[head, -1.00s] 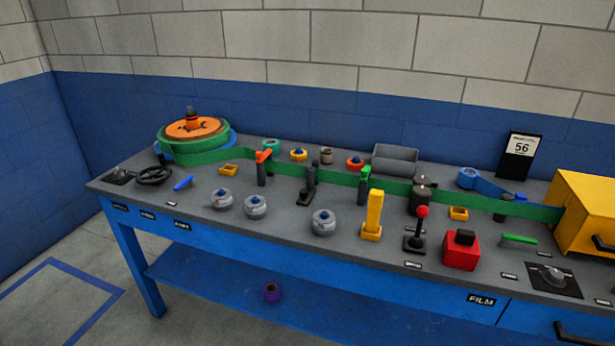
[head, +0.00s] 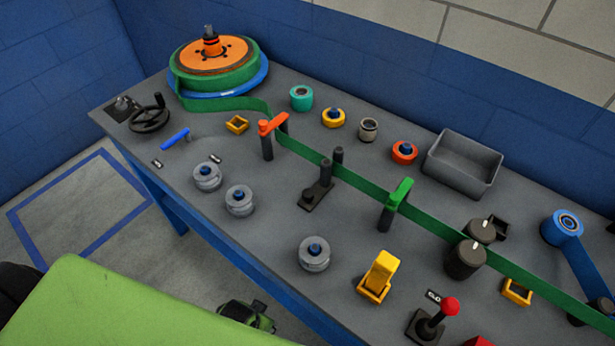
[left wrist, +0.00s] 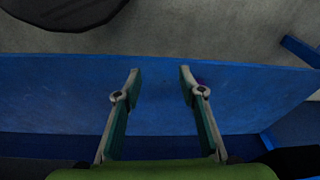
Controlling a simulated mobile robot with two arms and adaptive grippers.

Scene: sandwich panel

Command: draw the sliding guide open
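The likely sliding guide (head: 316,193) is a black base with upright dark posts beside the green strip, near the middle of the bench in the head view. Its posts stand close to the strip; I cannot tell how far apart they are. My left gripper (head: 247,316) is low at the bottom of the head view, in front of the bench and well apart from the guide. In the left wrist view (left wrist: 160,72) its two fingers are spread with nothing between them, against a blue surface. My right gripper is not in view.
The green strip (head: 350,183) runs from the reel (head: 212,60) past an orange-topped post (head: 268,140) and a green-topped post (head: 393,205). Grey rollers (head: 314,254), a yellow block (head: 378,277) and a red-knobbed lever (head: 433,318) stand along the front. A grey bin (head: 463,163) is behind.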

